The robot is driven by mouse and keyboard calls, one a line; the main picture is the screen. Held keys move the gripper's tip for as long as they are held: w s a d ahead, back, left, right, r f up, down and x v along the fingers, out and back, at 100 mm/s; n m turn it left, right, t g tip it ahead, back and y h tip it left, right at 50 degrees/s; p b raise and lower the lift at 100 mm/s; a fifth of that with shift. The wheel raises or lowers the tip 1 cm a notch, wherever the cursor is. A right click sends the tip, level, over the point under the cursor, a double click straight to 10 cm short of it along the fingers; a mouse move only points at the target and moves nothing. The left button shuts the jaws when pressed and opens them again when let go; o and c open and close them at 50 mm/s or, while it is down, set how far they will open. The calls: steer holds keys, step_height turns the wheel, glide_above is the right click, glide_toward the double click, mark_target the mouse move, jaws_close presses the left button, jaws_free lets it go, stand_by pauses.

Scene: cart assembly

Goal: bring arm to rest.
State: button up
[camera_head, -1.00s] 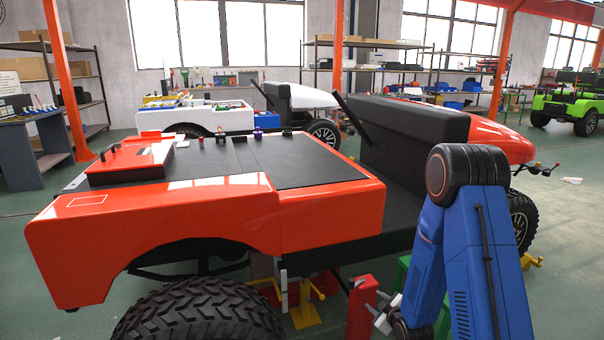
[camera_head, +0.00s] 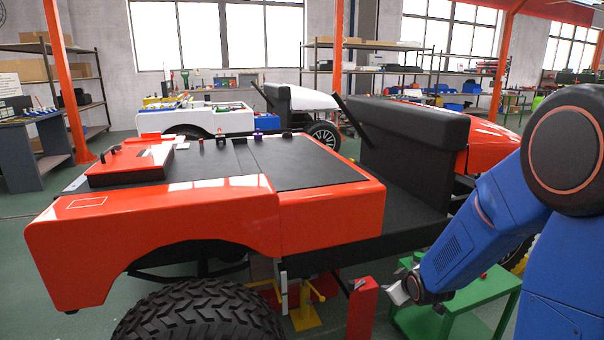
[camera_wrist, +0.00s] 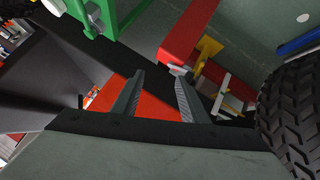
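My gripper (camera_head: 398,289) is low in front of the orange cart, at the end of my blue arm, beside a red post. In the wrist view my gripper (camera_wrist: 160,78) shows two grey ribbed fingers standing apart with nothing held between them. The orange cart (camera_head: 230,205) has a black top deck and a black seat (camera_head: 415,130). My arm's large elbow joint fills the right side of the head view and hides part of the cart's right end.
A red post (camera_head: 361,310) stands just left of my gripper. A green stool (camera_head: 470,322) is behind and below my forearm. A large black tyre (camera_head: 200,312) is at the front, also close at right in the wrist view (camera_wrist: 295,110). A white cart (camera_head: 215,120) stands behind.

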steer(key=s+r+m+g, duration=0.1)
steer(key=s+r, duration=0.4)
steer(key=s, duration=0.7)
steer(key=s+r+m+g, duration=0.2)
steer(key=s+r, duration=0.4)
steer(key=s, duration=0.6)
steer(key=s+r+m+g, duration=0.2)
steer(key=s+r, duration=0.4)
steer(key=s, duration=0.6)
steer(key=shift+s+a+r+m, duration=0.2)
steer(key=shift+s+m, duration=0.15)
steer(key=shift+m, duration=0.55)
